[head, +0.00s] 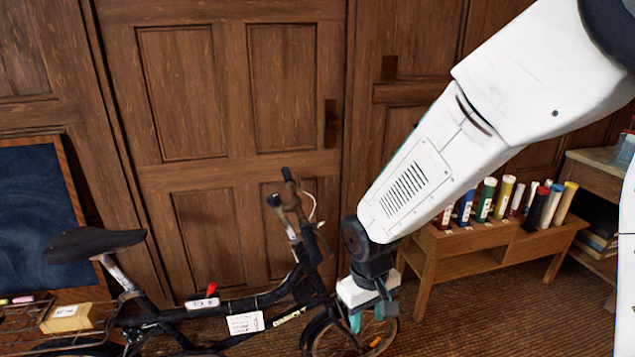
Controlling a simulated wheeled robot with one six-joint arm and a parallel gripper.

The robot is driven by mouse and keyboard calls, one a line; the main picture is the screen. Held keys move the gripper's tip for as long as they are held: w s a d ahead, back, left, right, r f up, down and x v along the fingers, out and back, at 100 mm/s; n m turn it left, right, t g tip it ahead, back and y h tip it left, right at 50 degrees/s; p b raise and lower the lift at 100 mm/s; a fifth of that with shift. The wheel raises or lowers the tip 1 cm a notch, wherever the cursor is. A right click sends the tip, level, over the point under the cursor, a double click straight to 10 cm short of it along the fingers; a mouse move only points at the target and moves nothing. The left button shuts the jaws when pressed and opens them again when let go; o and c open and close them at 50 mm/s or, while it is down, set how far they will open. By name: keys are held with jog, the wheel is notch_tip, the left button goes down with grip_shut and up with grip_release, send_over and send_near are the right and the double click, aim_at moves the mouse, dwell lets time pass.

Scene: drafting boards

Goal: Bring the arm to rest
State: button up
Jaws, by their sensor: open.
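My white arm reaches in from the upper right and slopes down to the left. My gripper (371,317) hangs at its end, low in the middle of the head view, pointing down. Its teal fingers stand apart, and I see nothing held between them. It shows in front of the bicycle's front wheel (325,338); I cannot tell how far apart they are in depth.
A dark bicycle (265,300) stands along the lower left, with a saddle (92,245) and a rear basket holding a yellow box (72,318). A wooden rack (485,245) with several coloured tubes stands right. Wood panelling (225,90) closes the back. Brown floor (490,320) is clear lower right.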

jog(key=s+d+r+m, duration=0.2)
jog(key=s+d+r, duration=0.6)
jog(key=s+r, duration=0.1)
jog(key=s+d+r+m+t, duration=0.1)
jog(key=s+d+r+m, duration=0.2)
jog(key=s+d+r, duration=0.5)
jog(key=shift+s+d+r+y, duration=0.3)
jog(key=shift+s+r, duration=0.9)
jog(key=shift+r, duration=0.7)
